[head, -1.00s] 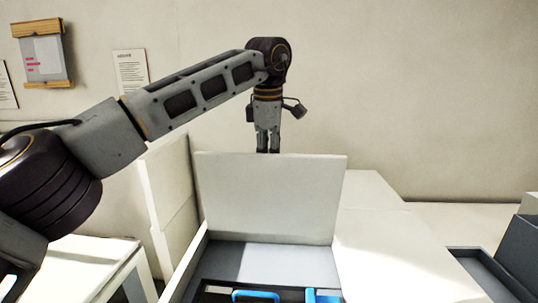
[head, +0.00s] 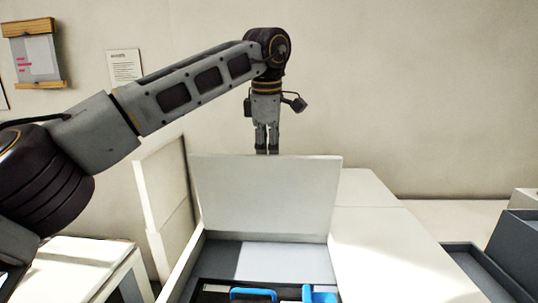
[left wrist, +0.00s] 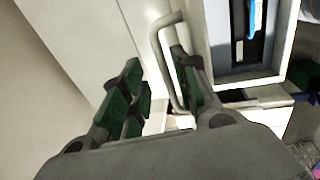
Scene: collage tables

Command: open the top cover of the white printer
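The white printer (head: 375,245) stands in front of me with its top cover (head: 265,195) raised steeply. Its dark interior shows below, with blue parts (head: 253,294) in it. My left gripper (head: 267,153) points down behind the cover's upper edge, and its fingertips are hidden there. In the left wrist view its green-padded fingers (left wrist: 158,88) stand apart, with a pale bar handle (left wrist: 160,50) close to the right finger. I cannot tell whether they touch. My right gripper is in neither view.
A white upright panel (head: 165,195) stands left of the cover. A pale unit (head: 85,270) is at the lower left and dark trays (head: 485,260) are at the right.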

